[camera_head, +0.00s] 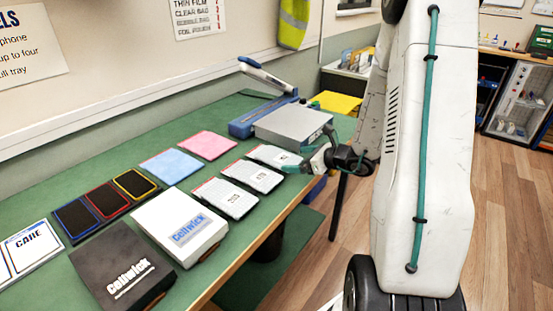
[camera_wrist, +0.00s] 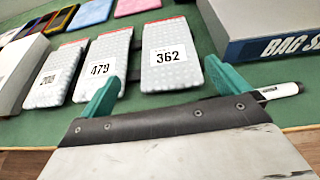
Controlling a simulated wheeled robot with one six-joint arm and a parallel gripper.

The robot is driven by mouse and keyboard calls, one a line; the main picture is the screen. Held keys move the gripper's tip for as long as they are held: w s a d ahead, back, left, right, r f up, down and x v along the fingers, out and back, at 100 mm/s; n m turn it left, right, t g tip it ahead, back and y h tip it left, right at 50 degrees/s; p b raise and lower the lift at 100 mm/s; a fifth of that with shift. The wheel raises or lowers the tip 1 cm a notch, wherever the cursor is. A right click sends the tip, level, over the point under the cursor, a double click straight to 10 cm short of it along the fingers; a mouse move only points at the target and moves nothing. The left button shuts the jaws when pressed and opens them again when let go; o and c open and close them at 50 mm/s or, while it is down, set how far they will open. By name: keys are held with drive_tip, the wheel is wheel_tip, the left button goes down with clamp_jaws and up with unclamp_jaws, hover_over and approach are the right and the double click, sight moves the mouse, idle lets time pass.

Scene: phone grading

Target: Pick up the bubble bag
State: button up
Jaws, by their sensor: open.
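Three white bubble bags lie in a row on the green bench, each with a printed number label and a red strip along its far edge. In the wrist view they are the bag marked 362 (camera_wrist: 172,72), the bag marked 479 (camera_wrist: 97,72) and a left bag (camera_wrist: 50,82) whose number is blurred. In the head view they show as a near bag (camera_head: 226,198), a middle bag (camera_head: 252,176) and a far bag (camera_head: 268,153). My gripper (camera_wrist: 163,82) is open and empty, its teal fingers on either side of bag 362's near end in the picture. Contact is not visible.
Pink (camera_head: 207,145) and blue (camera_head: 170,166) pouches, dark phone-sized trays (camera_head: 105,200), and white (camera_head: 180,226) and black (camera_head: 122,266) boxes lie left. A pen (camera_wrist: 280,91) lies near the bench edge.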

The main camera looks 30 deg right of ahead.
sight(279, 156)
drive_tip(key=shift+w+d+f+m, duration=0.1)
drive_tip(key=shift+d+f+m, duration=0.2)
drive_tip(key=shift+f, duration=0.05)
drive_tip(key=shift+w+f, duration=0.2)
drive_tip(key=shift+w, duration=0.1)
drive_tip(key=x, duration=0.4)
drive_tip(key=r+x, duration=0.1)
drive_tip(key=x, duration=0.2)
drive_tip(key=shift+w+d, duration=0.1)
drive_tip(key=shift+w, duration=0.15)
drive_tip(key=c, duration=1)
